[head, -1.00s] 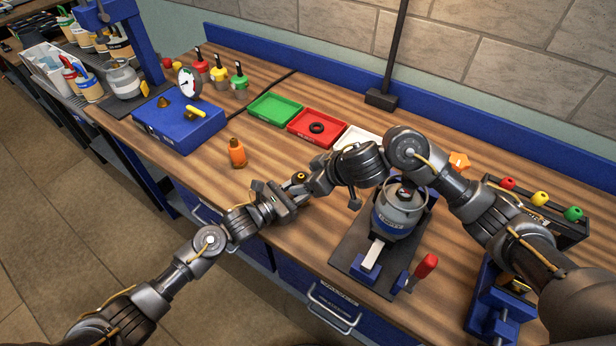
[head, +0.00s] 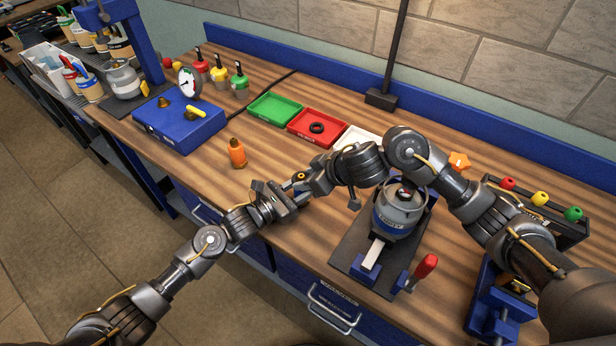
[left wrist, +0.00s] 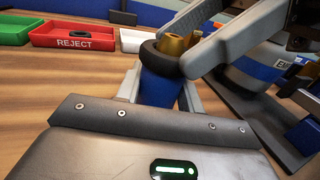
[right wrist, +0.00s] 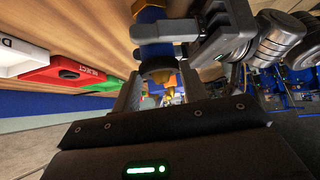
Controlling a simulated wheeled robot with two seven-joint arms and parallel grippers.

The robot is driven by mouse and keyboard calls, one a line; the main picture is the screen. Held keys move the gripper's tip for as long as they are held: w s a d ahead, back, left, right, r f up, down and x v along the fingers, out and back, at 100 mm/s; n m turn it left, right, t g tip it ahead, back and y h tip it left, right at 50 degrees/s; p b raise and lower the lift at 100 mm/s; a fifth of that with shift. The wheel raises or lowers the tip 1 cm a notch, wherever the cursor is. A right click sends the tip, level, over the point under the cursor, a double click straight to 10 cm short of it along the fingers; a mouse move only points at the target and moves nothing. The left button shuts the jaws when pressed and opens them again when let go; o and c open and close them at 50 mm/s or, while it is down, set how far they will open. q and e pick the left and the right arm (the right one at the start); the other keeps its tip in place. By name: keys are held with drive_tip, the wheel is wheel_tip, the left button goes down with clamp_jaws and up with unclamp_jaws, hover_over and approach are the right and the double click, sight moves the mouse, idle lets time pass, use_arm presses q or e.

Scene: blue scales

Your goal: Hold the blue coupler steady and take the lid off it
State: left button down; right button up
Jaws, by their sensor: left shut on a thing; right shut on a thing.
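The blue coupler (left wrist: 160,88) stands upright between the fingers of my left gripper (head: 286,192), which is shut on its body. A black ring (left wrist: 150,58) sits around its top, and a brass-coloured piece, seemingly the lid (left wrist: 173,44), shows at the ring. My right gripper (head: 304,180) comes from the right and is shut at this brass piece, one finger covering part of it. In the right wrist view the coupler (right wrist: 153,35) is beyond the ring, with the left fingers beside it. Whether the lid is still seated is hard to tell. The grippers hide most of the coupler in the head view.
A red tray (head: 300,138) with a black ring lies behind, between a green tray (head: 262,112) and a white tray (head: 350,148). A grey vessel (head: 398,212) on a dark base stands right, close under my right arm.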

drive_tip(key=shift+r, duration=0.3)
drive_tip(key=shift+c, duration=0.2)
drive_tip(key=shift+r, duration=0.8)
drive_tip(key=shift+r, duration=0.1)
drive_tip(key=shift+r, duration=1.9)
use_arm(q)
drive_tip(key=c, duration=0.8)
unclamp_jaws()
